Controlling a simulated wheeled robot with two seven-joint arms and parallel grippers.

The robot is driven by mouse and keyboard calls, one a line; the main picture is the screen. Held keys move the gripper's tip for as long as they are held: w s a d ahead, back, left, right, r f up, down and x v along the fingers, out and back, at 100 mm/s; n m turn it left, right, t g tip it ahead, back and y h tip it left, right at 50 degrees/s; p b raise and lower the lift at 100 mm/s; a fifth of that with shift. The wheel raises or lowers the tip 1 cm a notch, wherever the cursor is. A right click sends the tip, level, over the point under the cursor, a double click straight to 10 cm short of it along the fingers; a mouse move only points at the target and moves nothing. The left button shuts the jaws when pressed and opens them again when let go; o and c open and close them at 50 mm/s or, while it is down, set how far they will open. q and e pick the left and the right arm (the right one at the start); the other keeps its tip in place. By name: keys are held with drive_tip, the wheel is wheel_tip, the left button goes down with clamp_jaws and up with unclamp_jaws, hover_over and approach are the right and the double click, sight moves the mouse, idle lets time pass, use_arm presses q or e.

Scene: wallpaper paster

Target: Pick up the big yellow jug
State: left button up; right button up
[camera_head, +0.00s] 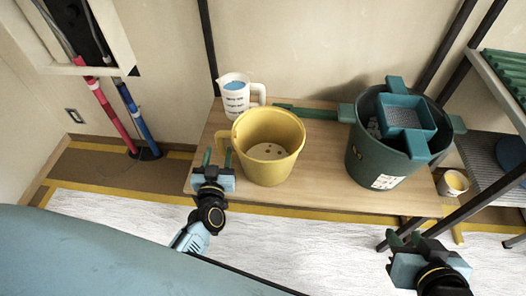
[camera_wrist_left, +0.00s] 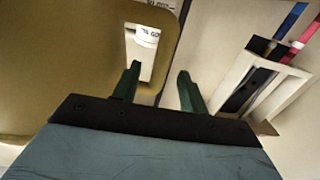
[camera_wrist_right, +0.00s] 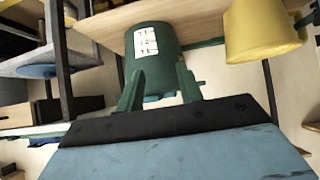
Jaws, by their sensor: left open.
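The big yellow jug (camera_head: 265,160) stands upright on the wooden table, with its handle on its left side. My left gripper (camera_head: 217,156) is at that handle. In the left wrist view the jug's yellow wall (camera_wrist_left: 60,60) fills the left, and the open fingers (camera_wrist_left: 160,85) lie on either side of the handle bar, one in line with the handle's opening. Whether either finger touches it, I cannot tell. My right gripper (camera_head: 405,238) is open and empty in front of the table's right end. The jug also shows in the right wrist view (camera_wrist_right: 262,30).
A white measuring jug (camera_head: 236,99) stands close behind the yellow jug. A dark green bucket (camera_head: 372,160) holding a teal tray (camera_head: 405,115) stands to the right. A small cup (camera_head: 453,184) is by the table's right end. Shelving (camera_head: 495,165) stands at the right.

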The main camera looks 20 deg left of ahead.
sight(219, 148)
use_arm(q)
drive_tip(key=b+x, duration=0.1)
drive_tip(key=x, duration=0.3)
drive_tip(key=shift+a+f+b, duration=0.1)
drive_tip(key=shift+f+b, duration=0.1)
drive_tip(key=shift+b, duration=0.2)
drive_tip(key=shift+w, duration=0.15)
clamp_jaws()
use_arm(e)
drive_tip(key=w+a+r+t+y, duration=0.1)
drive_tip(key=w+a+r+t, duration=0.1)
drive_tip(key=w+r+t, duration=0.2)
wheel_tip(219, 148, up, 3)
drive_tip(key=shift+w+a+r+t+y, duration=0.2)
drive_tip(key=shift+a+t+y, duration=0.15)
drive_tip(key=shift+t, duration=0.45)
use_arm(q)
drive_tip(key=shift+r, duration=0.1)
